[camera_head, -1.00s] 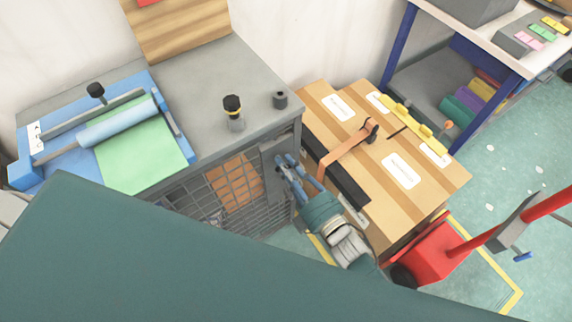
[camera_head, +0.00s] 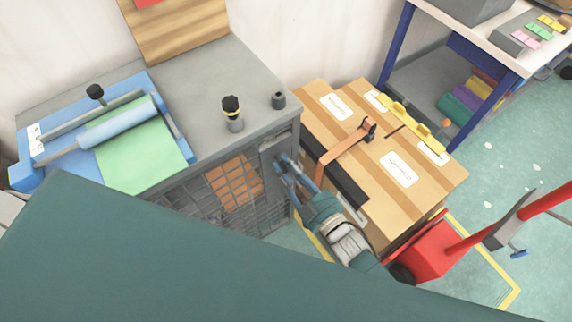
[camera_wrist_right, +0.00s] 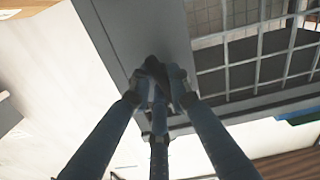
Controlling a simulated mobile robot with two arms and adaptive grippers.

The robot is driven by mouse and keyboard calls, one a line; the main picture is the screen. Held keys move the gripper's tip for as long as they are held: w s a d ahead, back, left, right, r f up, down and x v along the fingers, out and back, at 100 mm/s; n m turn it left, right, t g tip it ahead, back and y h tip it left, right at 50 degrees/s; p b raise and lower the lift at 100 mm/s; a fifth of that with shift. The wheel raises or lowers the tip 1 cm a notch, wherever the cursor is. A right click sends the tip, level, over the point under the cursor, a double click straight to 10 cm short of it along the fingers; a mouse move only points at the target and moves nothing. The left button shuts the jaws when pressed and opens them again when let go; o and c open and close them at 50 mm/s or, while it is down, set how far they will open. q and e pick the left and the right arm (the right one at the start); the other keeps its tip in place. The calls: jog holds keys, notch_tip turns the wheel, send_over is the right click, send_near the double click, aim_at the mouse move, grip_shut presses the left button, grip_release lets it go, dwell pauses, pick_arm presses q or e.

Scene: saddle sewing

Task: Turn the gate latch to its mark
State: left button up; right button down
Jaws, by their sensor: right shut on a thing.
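The wire-mesh gate (camera_head: 232,187) is on the front of the grey cabinet, with orange-brown contents behind it. My right gripper (camera_head: 279,161) is at the grey plate on the gate's right side. In the right wrist view, the blue fingers of the right gripper (camera_wrist_right: 160,88) are closed around a small dark latch (camera_wrist_right: 153,68) on that grey plate. The fingers cover much of the latch, so its exact angle is hard to tell. I cannot make out the mark. My left gripper is not in view.
The grey cabinet top (camera_head: 195,65) holds a blue roller press (camera_head: 165,108), a black-capped bottle (camera_head: 233,113) and a small dark cylinder (camera_head: 279,101). A red wheeled thing (camera_head: 432,250) is on the floor.

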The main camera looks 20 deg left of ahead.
jog(key=shift+f+m, duration=0.1)
jog(key=shift+m, duration=0.6)
jog(key=c, duration=1.6)
grip_release()
jog(key=v, duration=1.2)
